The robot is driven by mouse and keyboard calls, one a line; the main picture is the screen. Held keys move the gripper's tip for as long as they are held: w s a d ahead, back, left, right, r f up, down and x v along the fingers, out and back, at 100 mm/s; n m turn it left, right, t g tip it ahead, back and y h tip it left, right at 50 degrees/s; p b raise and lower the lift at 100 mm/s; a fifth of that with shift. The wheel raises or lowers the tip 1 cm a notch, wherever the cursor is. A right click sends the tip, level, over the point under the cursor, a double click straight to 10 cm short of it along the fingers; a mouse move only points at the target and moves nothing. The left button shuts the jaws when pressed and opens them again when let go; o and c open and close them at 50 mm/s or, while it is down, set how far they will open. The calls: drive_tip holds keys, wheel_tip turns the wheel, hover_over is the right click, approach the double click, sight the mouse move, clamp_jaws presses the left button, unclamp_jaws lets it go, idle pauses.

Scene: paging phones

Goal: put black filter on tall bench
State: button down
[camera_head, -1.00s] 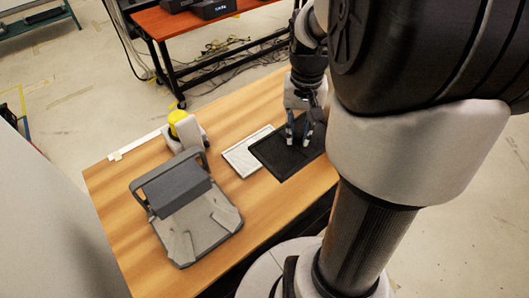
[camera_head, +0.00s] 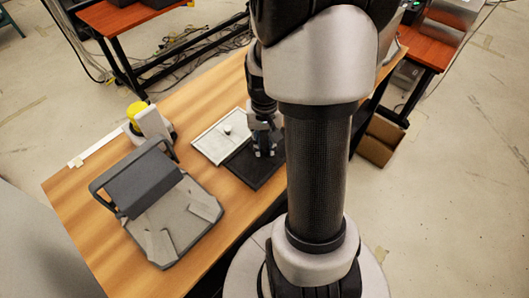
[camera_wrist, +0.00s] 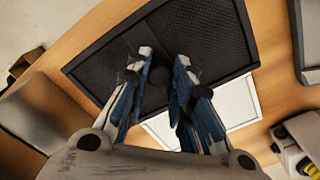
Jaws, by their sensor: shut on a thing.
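The black filter (camera_head: 246,172) is a flat, dark textured panel with a raised rim, on the wooden table or just above it; I cannot tell which. My gripper (camera_head: 264,152) points down over it, partly hidden by my arm. In the wrist view my gripper (camera_wrist: 161,75) has its blue fingers around a small dark part in the middle of the black filter (camera_wrist: 215,40). The fingers look closed on that part, though the contact is partly hidden. I cannot tell which surface is the tall bench.
A white panel (camera_head: 221,136) with a small dark knob lies beside the black filter. A grey handled device (camera_head: 160,200) and a white-and-yellow object (camera_head: 145,120) stand on the wooden table (camera_head: 75,195). Red-topped tables are at the back left (camera_head: 113,18) and right (camera_head: 440,45).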

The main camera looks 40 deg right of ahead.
sight(265, 146)
drive_tip(key=shift+f+b, duration=0.5)
drive_tip(key=shift+f, duration=1.45)
drive_tip(key=shift+f, duration=0.1)
drive_tip(key=shift+f, duration=0.15)
drive_tip(key=c, duration=1.4)
unclamp_jaws()
wheel_tip(265, 146, up, 12)
drive_tip(key=p, duration=0.3)
drive_tip(key=shift+r, duration=0.25)
